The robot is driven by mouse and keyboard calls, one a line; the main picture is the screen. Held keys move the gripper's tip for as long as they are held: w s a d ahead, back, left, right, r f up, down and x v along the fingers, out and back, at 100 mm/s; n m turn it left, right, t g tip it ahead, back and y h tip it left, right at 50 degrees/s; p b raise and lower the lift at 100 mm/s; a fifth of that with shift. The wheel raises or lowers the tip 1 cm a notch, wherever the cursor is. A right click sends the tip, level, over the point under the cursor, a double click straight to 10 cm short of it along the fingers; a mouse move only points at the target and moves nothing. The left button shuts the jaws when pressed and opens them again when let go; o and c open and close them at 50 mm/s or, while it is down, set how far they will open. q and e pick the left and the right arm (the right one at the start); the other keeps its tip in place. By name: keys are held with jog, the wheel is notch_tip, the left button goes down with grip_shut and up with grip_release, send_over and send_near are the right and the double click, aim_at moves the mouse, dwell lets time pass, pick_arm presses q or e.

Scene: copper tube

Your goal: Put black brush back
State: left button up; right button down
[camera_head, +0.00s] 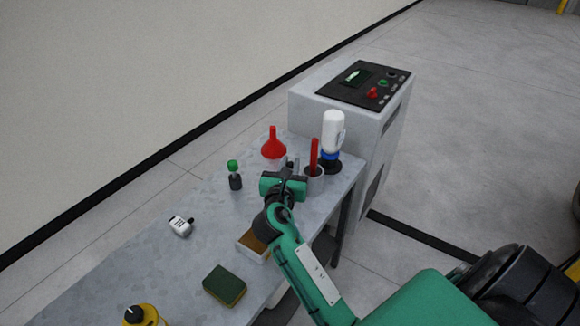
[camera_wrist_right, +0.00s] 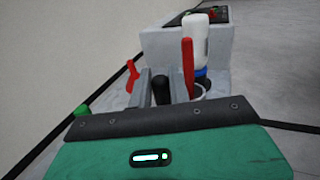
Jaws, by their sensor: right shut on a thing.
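My right gripper (camera_head: 289,164) is at the right end of the grey table, just left of a small cup (camera_head: 314,171). A red-handled tool (camera_head: 314,153) stands upright in the cup. In the right wrist view, the fingers of my right gripper (camera_wrist_right: 161,88) are shut on a black rounded piece, taken as the black brush (camera_wrist_right: 161,92); only its dark end shows. The red handle (camera_wrist_right: 188,68) rises right beside the fingers. In the head view, the gripper mostly hides the brush. My left gripper is not in view.
A white bottle (camera_head: 333,131) on a dark-blue base stands behind the cup. A red funnel (camera_head: 273,144) and green-capped bottle (camera_head: 235,177) stand left. A grey control box (camera_head: 345,110) stands beyond the table.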

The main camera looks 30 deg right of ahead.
jog(key=c, duration=1.3)
grip_release()
jog(key=shift+f, duration=0.1)
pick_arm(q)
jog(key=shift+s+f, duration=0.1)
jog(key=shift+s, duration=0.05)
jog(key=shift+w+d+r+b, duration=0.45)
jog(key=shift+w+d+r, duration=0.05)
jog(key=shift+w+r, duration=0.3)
pick_arm(e)
jog(key=v, duration=1.2)
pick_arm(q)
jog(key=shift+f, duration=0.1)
